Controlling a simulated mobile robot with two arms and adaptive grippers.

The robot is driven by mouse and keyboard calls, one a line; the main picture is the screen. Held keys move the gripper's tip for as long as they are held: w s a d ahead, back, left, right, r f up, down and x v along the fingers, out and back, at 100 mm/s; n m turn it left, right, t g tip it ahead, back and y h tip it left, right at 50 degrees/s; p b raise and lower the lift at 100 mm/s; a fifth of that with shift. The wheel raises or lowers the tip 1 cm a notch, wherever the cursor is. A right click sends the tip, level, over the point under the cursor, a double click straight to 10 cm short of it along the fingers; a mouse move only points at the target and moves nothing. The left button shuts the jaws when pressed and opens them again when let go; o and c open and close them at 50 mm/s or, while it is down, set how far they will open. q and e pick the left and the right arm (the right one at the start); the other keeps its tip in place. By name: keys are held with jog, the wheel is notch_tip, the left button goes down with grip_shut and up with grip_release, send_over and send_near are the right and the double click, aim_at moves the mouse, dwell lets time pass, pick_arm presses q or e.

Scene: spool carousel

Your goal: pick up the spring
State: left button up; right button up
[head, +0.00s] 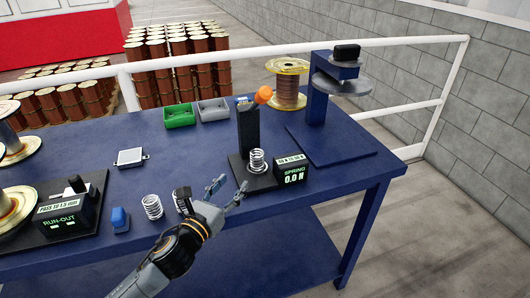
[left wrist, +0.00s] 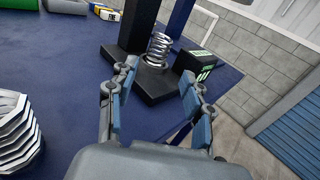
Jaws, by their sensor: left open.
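A silver coil spring (head: 257,161) stands upright on the black base of the spring tester (head: 248,130), in front of its post. In the left wrist view this spring (left wrist: 158,48) is straight ahead, beyond the fingertips. My left gripper (head: 230,190) is open and empty, in front of the tester and apart from the spring. In the left wrist view its fingers (left wrist: 160,78) spread to either side of the tester base's near corner. A second spring (head: 152,207) stands on the table left of my arm. Another coiled thing (head: 181,198) is partly hidden by my wrist. My right gripper is out of view.
The SPRING readout box (head: 292,171), showing 0.0 N, sits close right of the spring. The tester's orange-tipped handle (head: 263,95) is above. The blue table's (head: 340,187) front right is clear.

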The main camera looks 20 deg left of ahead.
aim_at(254, 158)
pick_arm(q)
jog(key=w, duration=0.2)
jog(key=shift+w+d+r+m, duration=0.15)
jog(key=shift+w+d+m, duration=0.15)
jog(key=shift+w, duration=0.05)
jog(key=w, duration=0.3)
jog(key=w+d+p, duration=0.1)
jog(key=w, duration=0.2)
jog(key=shift+d+r, duration=0.1)
jog(key=shift+w, duration=0.25)
jog(key=w, duration=0.2)
jog(key=w+d+p, duration=0.1)
jog(key=w, duration=0.1)
jog(key=shift+w+r+p, duration=0.1)
jog(key=shift+w+p, duration=0.1)
jog(key=shift+p, duration=0.1)
jog(key=shift+w, duration=0.25)
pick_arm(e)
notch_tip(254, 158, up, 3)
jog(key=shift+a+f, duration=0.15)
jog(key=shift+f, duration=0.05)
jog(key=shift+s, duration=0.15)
pick_arm(q)
jog(key=c, duration=1)
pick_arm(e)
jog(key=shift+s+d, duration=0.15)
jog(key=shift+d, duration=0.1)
